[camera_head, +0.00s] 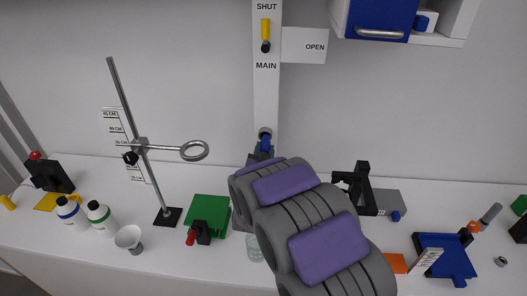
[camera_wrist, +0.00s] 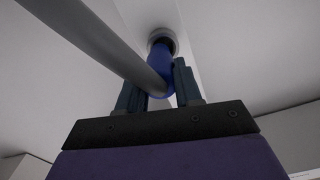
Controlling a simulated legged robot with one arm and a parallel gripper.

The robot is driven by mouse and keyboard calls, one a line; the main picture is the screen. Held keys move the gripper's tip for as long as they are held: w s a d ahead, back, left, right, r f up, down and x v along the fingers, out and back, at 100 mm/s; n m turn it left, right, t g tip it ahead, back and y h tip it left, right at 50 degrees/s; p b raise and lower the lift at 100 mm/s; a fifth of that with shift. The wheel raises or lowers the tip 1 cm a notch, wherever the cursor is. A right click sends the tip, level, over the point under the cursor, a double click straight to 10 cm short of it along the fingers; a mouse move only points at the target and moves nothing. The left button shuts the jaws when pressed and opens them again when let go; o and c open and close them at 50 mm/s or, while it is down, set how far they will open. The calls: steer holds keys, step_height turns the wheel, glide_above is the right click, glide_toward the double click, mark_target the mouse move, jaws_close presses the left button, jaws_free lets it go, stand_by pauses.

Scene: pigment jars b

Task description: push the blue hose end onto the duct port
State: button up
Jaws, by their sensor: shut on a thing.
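The duct port (camera_head: 264,132) is a grey ring at the lower end of the white wall panel. In the wrist view the port (camera_wrist: 162,30) shows a pale rim and a dark opening. The blue hose end (camera_wrist: 161,62) points up at this opening, and its tip overlaps the port. I cannot tell how far in it sits. My gripper (camera_wrist: 158,88) is shut on the blue hose end, one dark finger on each side. In the head view the blue hose end (camera_head: 265,143) shows just below the port, above my gripper (camera_head: 262,156). My arm hides part of the gripper.
A grey hose (camera_wrist: 105,45) crosses the wrist view diagonally. A metal stand (camera_head: 133,120) with a ring is left of my arm. A green block (camera_head: 208,213), bottles (camera_head: 98,215) and a white cup (camera_head: 129,238) stand on the bench. A blue tray (camera_head: 445,252) lies at right.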

steer(key=shift+a, duration=0.3)
stand_by(1.3)
steer(key=shift+w+d, duration=0.1)
steer(key=shift+w, duration=1.15)
steer(key=o, duration=1.1)
steer(key=s+b, duration=1.2)
steer(key=s, duration=0.5)
steer(key=shift+s+a+f, duration=0.2)
steer(key=shift+a, duration=0.25)
